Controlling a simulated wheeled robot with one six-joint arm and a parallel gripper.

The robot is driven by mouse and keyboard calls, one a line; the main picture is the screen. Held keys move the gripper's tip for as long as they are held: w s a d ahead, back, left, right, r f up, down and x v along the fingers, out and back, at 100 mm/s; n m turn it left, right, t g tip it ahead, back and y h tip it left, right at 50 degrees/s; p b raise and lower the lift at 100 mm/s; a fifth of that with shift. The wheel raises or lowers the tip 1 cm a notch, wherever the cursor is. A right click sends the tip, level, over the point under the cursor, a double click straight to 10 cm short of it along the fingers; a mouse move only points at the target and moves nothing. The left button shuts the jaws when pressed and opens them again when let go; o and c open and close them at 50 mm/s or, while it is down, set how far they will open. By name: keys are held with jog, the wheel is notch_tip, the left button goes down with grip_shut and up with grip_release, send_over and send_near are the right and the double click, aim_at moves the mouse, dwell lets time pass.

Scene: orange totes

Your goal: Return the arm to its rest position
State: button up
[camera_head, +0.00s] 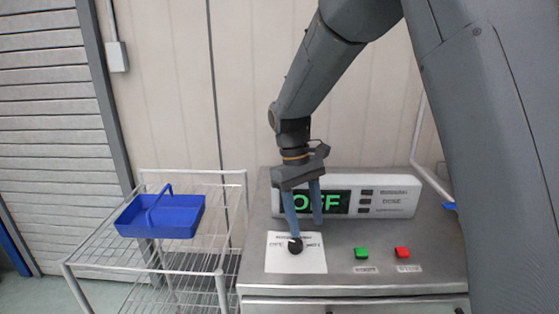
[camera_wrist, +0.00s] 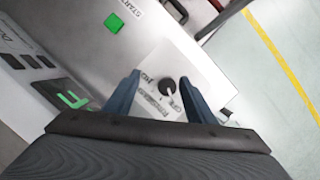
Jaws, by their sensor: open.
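My gripper (camera_head: 303,222) hangs from my dark grey arm over the metal console (camera_head: 330,262), its blue fingers pointing down. The fingers are apart, with nothing held between them. In the head view they are close to a black knob (camera_head: 295,245) on a white label plate (camera_head: 283,262). In the wrist view the gripper (camera_wrist: 160,88) shows with its fingers on either side of the knob (camera_wrist: 167,85). I cannot tell whether a finger touches the knob. A display panel (camera_head: 392,204) behind the gripper reads OFF in green; one finger covers part of it.
A green button (camera_head: 361,253) and a red button (camera_head: 402,253) sit on the console to the right of the knob. A wire rack (camera_head: 85,258) at left holds a blue basket (camera_head: 172,224). A wall (camera_head: 165,80) stands close behind. Floor with a yellow line (camera_wrist: 280,55) shows beside the console.

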jog(key=s+d+m, duration=0.1)
jog(key=s+d, duration=0.1)
jog(key=s+d+f+m+t+y, duration=0.1)
jog(key=s+d, duration=0.2)
jog(key=s+d+f+m+t, duration=0.1)
jog(key=s+d+m, duration=0.1)
jog(key=s+d, duration=0.1)
jog(key=shift+d+y, duration=0.1)
jog(key=shift+y, duration=0.2)
jog(key=s+d+f+m+t, duration=0.1)
jog(key=s+d+f+m, duration=0.1)
jog(key=s, duration=0.5)
jog(key=shift+d+m+t, duration=0.3)
jog(key=shift+d+m, duration=0.2)
jog(key=shift+d, duration=0.6)
jog(key=shift+s+f, duration=0.1)
jog(key=shift+s, duration=0.05)
